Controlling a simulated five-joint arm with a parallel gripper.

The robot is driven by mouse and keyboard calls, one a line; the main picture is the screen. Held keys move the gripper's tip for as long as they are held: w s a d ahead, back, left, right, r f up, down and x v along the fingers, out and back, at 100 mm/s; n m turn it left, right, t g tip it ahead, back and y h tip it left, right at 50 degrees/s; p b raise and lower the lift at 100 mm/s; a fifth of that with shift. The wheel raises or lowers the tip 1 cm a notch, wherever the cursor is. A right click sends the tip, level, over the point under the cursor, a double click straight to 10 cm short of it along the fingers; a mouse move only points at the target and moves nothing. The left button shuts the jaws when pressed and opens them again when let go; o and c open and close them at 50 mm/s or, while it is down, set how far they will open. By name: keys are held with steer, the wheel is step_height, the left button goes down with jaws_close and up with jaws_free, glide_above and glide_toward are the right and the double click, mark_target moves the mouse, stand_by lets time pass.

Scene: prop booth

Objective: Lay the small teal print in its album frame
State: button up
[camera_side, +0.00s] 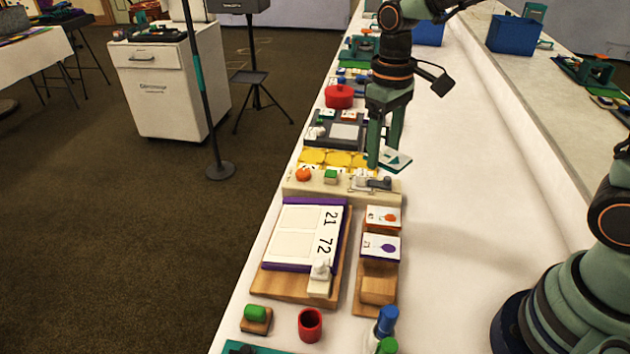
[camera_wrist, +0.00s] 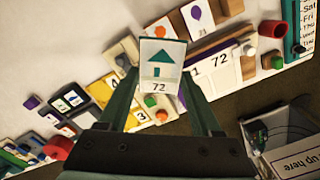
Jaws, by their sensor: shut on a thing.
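The album (camera_side: 318,203) lies open on a wooden board in front, purple-edged, with two pale, empty-looking frames. The numbers 21 and 72 stand beside the frames, with 72 by the nearer frame (camera_side: 291,245). The album also shows in the wrist view (camera_wrist: 229,72).
A wooden rack (camera_side: 377,290) right of the album holds an orange-picture card (camera_side: 383,215) and a purple-balloon card (camera_side: 380,246). A cream tray (camera_side: 300,188) with small objects lies behind the album. A red cup (camera_side: 310,325) stands in front.

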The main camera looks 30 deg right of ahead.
steer(key=w+a+f+n, duration=0.3)
steer(key=a, duration=0.6)
steer(key=n+g, duration=0.1)
steer(key=n, duration=0.3)
glide_above(288, 243)
steer(key=shift+h, duration=0.4)
steer(key=f, duration=0.3)
steer(key=a+f, duration=0.1)
steer(key=f, duration=0.1)
steer(key=shift+w, duration=0.4)
steer(key=shift+s+d+f, duration=0.15)
steer(key=shift+f, duration=1.25)
steer(key=shift+s+d+f, duration=0.1)
steer(key=shift+d+f, duration=0.05)
steer(key=shift+f, duration=1.2)
steer(key=o, duration=1.4)
steer(key=shift+f, duration=0.1)
steer(key=shift+d, duration=0.1)
steer(key=r, duration=0.4)
steer(key=w+r, duration=0.1)
steer(key=r, duration=0.3)
steer(key=a+r, duration=0.1)
steer(key=r, duration=0.3)
steer(key=shift+w+a+r, duration=0.1)
steer(key=shift+w+r, duration=0.05)
steer(key=shift+w, duration=0.05)
steer(key=shift+r, duration=0.1)
